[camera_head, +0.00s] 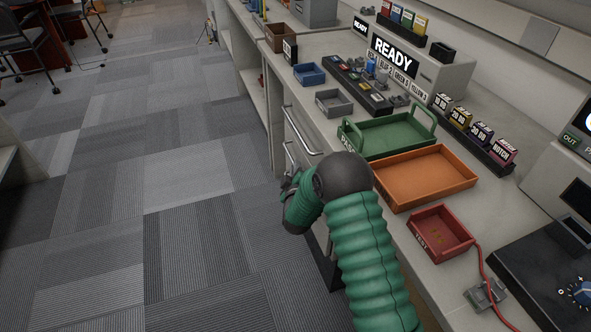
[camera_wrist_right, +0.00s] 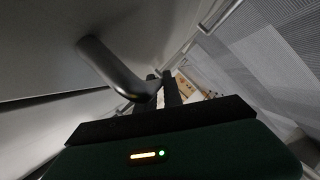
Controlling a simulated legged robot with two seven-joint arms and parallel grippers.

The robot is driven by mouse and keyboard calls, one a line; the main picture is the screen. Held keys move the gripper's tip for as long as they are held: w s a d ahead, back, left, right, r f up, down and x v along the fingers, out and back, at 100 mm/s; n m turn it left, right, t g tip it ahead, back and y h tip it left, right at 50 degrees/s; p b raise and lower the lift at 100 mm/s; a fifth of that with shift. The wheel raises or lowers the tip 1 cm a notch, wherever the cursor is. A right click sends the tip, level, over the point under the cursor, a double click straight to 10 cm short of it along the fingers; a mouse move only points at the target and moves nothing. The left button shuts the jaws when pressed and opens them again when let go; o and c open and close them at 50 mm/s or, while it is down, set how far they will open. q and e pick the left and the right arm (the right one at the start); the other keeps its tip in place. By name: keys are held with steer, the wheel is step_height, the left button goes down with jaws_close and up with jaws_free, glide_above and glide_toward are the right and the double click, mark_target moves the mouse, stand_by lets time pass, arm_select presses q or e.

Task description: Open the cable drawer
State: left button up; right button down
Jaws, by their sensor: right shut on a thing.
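The drawer fronts are on the aisle side of the grey counter, with a metal bar handle (camera_head: 300,131) on the upper one and another handle (camera_head: 289,156) lower down. My right gripper (camera_head: 290,183) is low beside these fronts, its fingers mostly hidden by my green wrist. In the right wrist view a drawer handle (camera_wrist_right: 115,68) runs to the fingertips of my right gripper (camera_wrist_right: 163,90), which are shut on it. A pale drawer front (camera_wrist_right: 45,45) lies behind the handle. No drawer label is readable, and I cannot tell how far any drawer is out. My left gripper is not in view.
On the counter above stand a green tray (camera_head: 390,137), an orange tray (camera_head: 425,178), a red tray (camera_head: 440,232) with a red cable, and small bins. The carpeted aisle (camera_head: 150,200) left of the drawers is clear. Chairs stand at the far left.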

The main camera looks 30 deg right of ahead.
steer(key=shift+f, duration=0.2)
